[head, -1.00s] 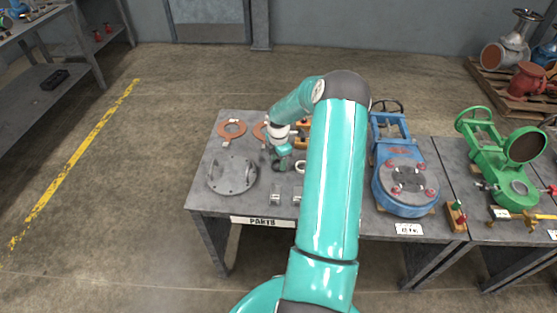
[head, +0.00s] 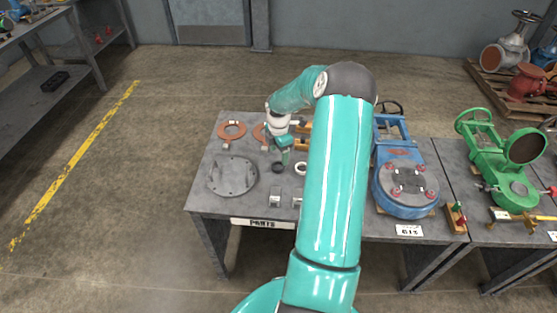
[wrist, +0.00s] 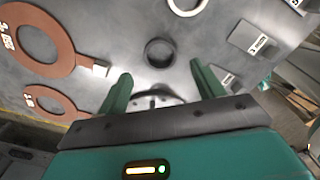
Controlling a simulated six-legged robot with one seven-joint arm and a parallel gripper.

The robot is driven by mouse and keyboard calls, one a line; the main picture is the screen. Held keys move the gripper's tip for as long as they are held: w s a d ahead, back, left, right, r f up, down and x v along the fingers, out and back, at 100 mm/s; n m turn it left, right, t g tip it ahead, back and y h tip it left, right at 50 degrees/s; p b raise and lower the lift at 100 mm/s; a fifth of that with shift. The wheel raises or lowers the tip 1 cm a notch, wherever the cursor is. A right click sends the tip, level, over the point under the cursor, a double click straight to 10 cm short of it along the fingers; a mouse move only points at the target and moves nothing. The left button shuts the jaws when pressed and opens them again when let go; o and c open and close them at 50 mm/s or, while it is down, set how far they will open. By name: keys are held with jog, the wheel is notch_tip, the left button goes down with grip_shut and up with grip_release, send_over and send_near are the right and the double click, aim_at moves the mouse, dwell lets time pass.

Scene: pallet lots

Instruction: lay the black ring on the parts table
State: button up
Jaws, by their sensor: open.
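The black ring (wrist: 159,53) lies flat on the grey parts table (wrist: 110,20). In the head view the ring (head: 278,167) sits right of the round grey flange, next to a white ring. My gripper (wrist: 160,82) is open and empty, its two green fingers apart, with the ring ahead of the fingertips and between their lines. In the head view my gripper (head: 285,158) is just above the ring, partly hidden by my own arm. A sign reading PARTS (head: 262,223) is on the table's front edge.
A white ring (head: 301,168) lies close to the black one. Copper-coloured rings (head: 232,129) lie at the back left, a flange (head: 232,176) at the left, and small tagged blocks (head: 275,197) at the front. A blue valve (head: 405,185) stands to the right.

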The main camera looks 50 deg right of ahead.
notch_tip(320, 180, up, 7)
jog(key=s+a+r+m+t+h, duration=0.15)
jog(key=a+r+m, duration=0.45)
jog(key=a+r, duration=1.4)
jog(key=s+a+r+m+t, duration=0.2)
jog(key=s+a+m, duration=0.2)
jog(key=s+a, duration=0.4)
jog(key=s+a+r+m+t+y, duration=0.1)
jog(key=s+a+r+m+t, duration=0.1)
jog(key=s+a+m, duration=0.3)
jog(key=s+a, duration=0.4)
jog(key=a, duration=0.3)
jog(key=shift+r, duration=0.3)
jog(key=shift+s+y, duration=0.1)
jog(key=shift+y, duration=0.15)
